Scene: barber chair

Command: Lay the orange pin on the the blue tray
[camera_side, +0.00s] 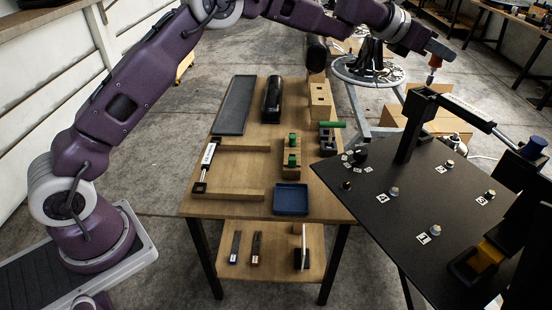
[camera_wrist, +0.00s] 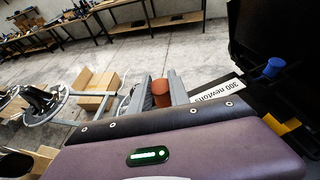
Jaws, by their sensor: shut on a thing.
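The orange pin (camera_side: 435,62) is held up in the air at the upper right in the side view, above the black panel's far end. Its orange end (camera_wrist: 161,90) shows in the wrist view between the two grey fingers. My gripper (camera_wrist: 160,88) is shut on it; in the side view my gripper (camera_side: 436,58) is small and its fingers are hard to make out. The blue tray (camera_side: 291,209) is a shallow square on the front right of the wooden table, well left of and below my gripper. It looks empty. The wrist view does not show it.
Wooden blocks with green pegs (camera_side: 292,170) stand just behind the tray. A wooden bracket (camera_side: 232,194) lies to its left. A black panel (camera_side: 400,215) with several knobs is on the right, with a piston labelled "300 newtons" (camera_wrist: 219,89) beside my gripper.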

